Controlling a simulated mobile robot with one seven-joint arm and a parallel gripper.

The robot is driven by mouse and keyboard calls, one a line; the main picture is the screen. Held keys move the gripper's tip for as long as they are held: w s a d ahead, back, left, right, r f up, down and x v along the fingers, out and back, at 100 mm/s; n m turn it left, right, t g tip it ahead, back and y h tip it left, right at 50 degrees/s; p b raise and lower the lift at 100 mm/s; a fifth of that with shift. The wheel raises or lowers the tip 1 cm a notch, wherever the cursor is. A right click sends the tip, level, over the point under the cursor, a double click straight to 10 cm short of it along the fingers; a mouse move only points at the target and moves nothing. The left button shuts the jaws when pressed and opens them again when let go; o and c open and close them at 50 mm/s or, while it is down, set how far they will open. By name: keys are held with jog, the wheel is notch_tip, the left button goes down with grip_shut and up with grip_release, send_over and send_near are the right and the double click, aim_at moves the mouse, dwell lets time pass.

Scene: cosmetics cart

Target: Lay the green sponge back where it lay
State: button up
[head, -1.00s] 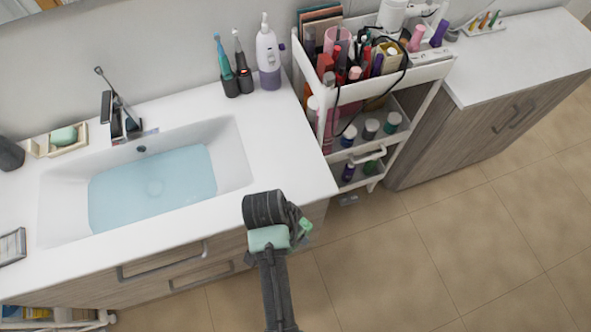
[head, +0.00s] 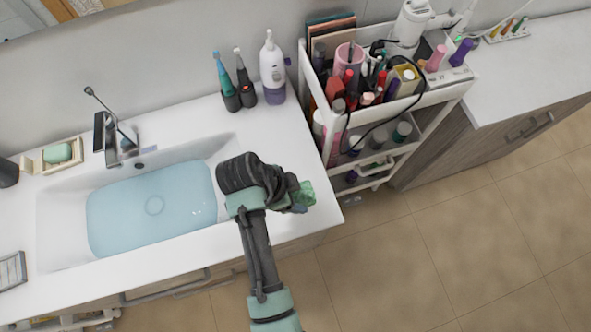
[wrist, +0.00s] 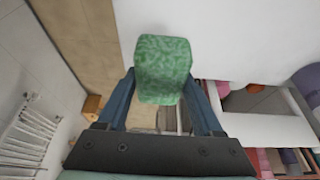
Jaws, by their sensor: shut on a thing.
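The green sponge (wrist: 163,70) is held between the two fingers of my gripper (wrist: 165,95) in the wrist view. In the head view, the sponge (head: 303,195) shows at the right end of my gripper (head: 288,192), over the front right corner of the white counter (head: 280,130). My arm hides part of the counter and sink there. The cart (head: 445,97) stands to the right of the counter, its top tray crowded with cosmetics.
A sink (head: 60,222) with water fills the counter's middle. A soap dish (head: 42,165) with green soap is at the left. Toothbrushes (head: 235,80) and a pump bottle (head: 272,70) stand at the back. The right cabinet top (head: 520,65) is mostly bare.

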notch_tip(320, 180, down, 2)
jog(key=shift+s+f, duration=0.1)
jog(key=shift+s, duration=0.05)
jog(key=shift+f+p, duration=0.35)
jog(key=shift+f, duration=1.95)
jog(key=shift+f, duration=0.2)
jog(key=o, duration=1.2)
jog(key=shift+r, duration=0.15)
